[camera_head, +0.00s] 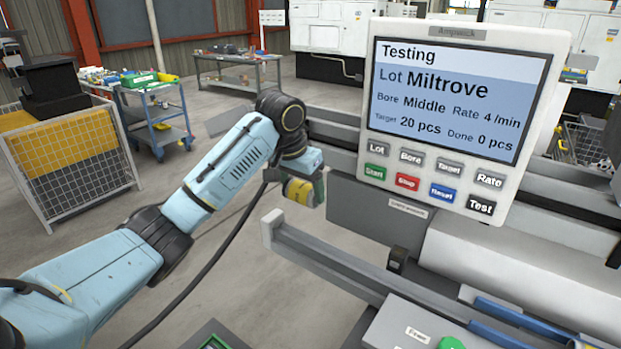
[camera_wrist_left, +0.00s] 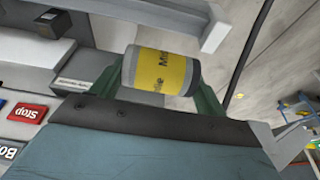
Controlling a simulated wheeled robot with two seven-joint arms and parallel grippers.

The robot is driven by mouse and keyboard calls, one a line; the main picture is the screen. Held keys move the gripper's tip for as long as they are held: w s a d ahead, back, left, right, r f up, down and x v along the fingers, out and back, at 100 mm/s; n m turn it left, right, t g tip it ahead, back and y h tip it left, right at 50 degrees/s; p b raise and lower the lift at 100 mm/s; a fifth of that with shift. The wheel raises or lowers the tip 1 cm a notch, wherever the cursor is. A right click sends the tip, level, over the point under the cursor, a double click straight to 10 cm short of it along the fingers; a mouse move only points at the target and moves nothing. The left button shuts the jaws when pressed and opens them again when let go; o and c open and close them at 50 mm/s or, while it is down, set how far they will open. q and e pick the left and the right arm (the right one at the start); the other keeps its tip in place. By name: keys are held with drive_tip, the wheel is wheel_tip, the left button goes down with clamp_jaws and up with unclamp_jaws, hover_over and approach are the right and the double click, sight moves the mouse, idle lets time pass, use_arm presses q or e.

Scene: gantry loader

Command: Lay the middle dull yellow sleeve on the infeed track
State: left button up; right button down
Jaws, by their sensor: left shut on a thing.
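The dull yellow sleeve (camera_head: 299,191) is at the end of my left arm in the head view. In the left wrist view the sleeve (camera_wrist_left: 162,71) shows a yellow band with partly readable lettering and grey ends. My left gripper (camera_head: 305,187) is shut on it, with a green finger at each side of it in the wrist view. The sleeve is held in front of the machine, near the left end of a long grey rail (camera_head: 340,268), which appears to be part of the infeed track. The track's bed is not clearly visible. My right gripper is not in view.
A control panel (camera_head: 460,110) reads "Lot Miltrove", "Bore Middle", "Done 0 pcs". A small dark block (camera_head: 397,260) stands by the rail. A blue cart (camera_head: 152,115) and a mesh bin (camera_head: 72,150) stand at left. The floor between is open.

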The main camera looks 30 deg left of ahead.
use_arm(q)
drive_tip(key=shift+s+f, duration=0.15)
drive_tip(key=shift+f, duration=0.5)
drive_tip(key=shift+s+f, duration=0.15)
drive_tip(key=shift+f, duration=0.45)
wheel_tip(320, 180, down, 6)
drive_tip(key=shift+w+r, duration=0.1)
drive_tip(key=shift+f, duration=0.9)
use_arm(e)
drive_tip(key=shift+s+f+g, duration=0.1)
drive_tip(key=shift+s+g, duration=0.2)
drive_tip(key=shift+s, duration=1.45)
use_arm(q)
drive_tip(key=o, duration=1.3)
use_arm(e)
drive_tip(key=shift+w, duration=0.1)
